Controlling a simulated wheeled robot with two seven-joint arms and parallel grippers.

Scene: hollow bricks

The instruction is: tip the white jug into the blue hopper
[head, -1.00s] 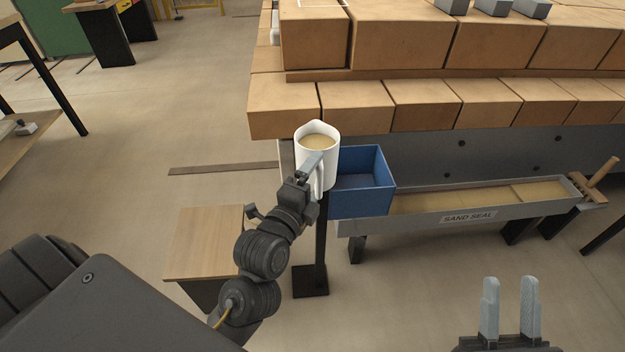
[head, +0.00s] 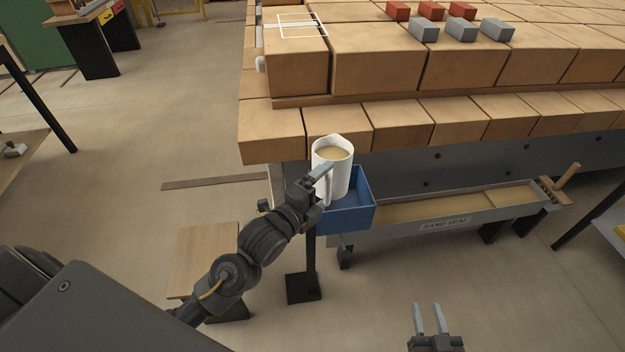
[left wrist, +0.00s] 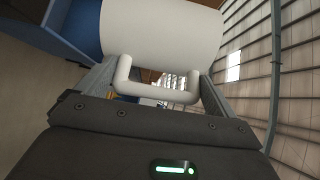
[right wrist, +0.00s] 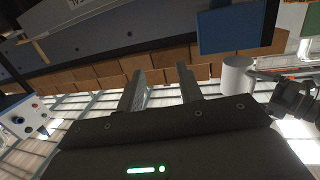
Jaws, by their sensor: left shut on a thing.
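The white jug (head: 340,178) is upright, with tan material inside near its rim. In the head view it stands in front of and above the left part of the blue hopper (head: 352,219). My left gripper (head: 322,180) is shut on the jug's handle, which also shows between its fingers in the left wrist view (left wrist: 155,92). The blue hopper also shows at the upper left of that view (left wrist: 72,28). My right gripper (head: 428,312) is open and empty, low in the head view and well away from the jug. Part of the hopper's inside is hidden behind the jug.
A long grey trough (head: 440,226) marked SAND SEAL runs right from the hopper. Brick stacks (head: 350,130) rise just behind the jug. Red and grey blocks (head: 462,30) lie on top. A small wooden table (head: 205,255) stands at lower left.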

